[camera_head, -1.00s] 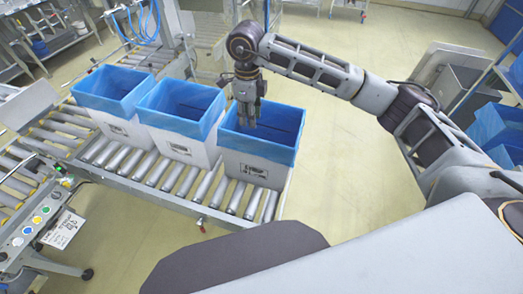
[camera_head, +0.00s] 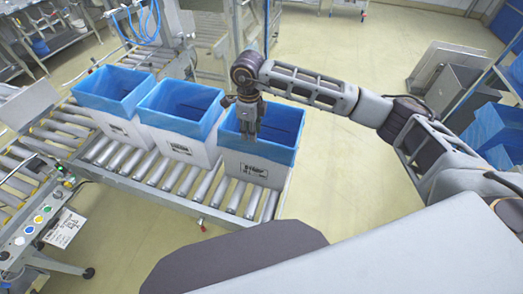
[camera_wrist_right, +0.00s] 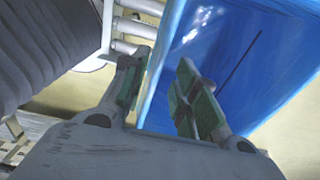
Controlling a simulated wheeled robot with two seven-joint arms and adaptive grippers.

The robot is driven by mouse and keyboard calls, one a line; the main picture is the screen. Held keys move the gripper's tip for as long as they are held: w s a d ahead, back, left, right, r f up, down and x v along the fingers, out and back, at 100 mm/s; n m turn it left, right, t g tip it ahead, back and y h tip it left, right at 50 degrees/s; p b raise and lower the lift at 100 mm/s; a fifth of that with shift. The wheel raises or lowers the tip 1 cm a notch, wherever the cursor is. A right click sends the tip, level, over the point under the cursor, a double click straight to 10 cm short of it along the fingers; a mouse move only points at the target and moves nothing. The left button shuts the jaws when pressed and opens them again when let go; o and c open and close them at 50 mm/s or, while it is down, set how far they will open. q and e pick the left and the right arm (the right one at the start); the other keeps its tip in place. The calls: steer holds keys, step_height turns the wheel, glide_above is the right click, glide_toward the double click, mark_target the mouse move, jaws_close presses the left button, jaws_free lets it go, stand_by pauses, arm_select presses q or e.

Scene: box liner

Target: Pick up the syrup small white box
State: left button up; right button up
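Three white boxes with blue liners stand in a row on the roller conveyor. The right-hand white box (camera_head: 233,166) has a dark printed label on its front, too small to read surely. Its blue liner (camera_head: 275,149) is folded over the rim, and it also shows in the right wrist view (camera_wrist_right: 215,45). My right gripper (camera_head: 247,132) is over this box's opening, near its left side. In the right wrist view the fingers of my right gripper (camera_wrist_right: 162,92) are apart, with the liner's edge passing between them in the picture. I cannot tell whether they touch it. My left gripper is not in view.
The middle box (camera_head: 193,148) and left box (camera_head: 118,127) stand close to the left on the roller conveyor (camera_head: 213,191). A control panel with coloured buttons (camera_head: 38,220) is at lower left. Open floor (camera_head: 345,170) lies right of the boxes.

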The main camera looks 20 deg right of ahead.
mark_target(262, 146)
steer(key=shift+s+f, duration=0.1)
steer(key=shift+f, duration=0.4)
step_height(262, 146, down, 4)
steer(key=shift+s+d+r+p, duration=0.15)
steer(key=shift+r+p, duration=0.1)
steer(key=shift+p, duration=0.4)
steer(key=shift+f, duration=0.3)
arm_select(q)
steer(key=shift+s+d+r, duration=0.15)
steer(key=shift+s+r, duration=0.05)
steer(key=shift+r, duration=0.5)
arm_select(e)
jaws_close()
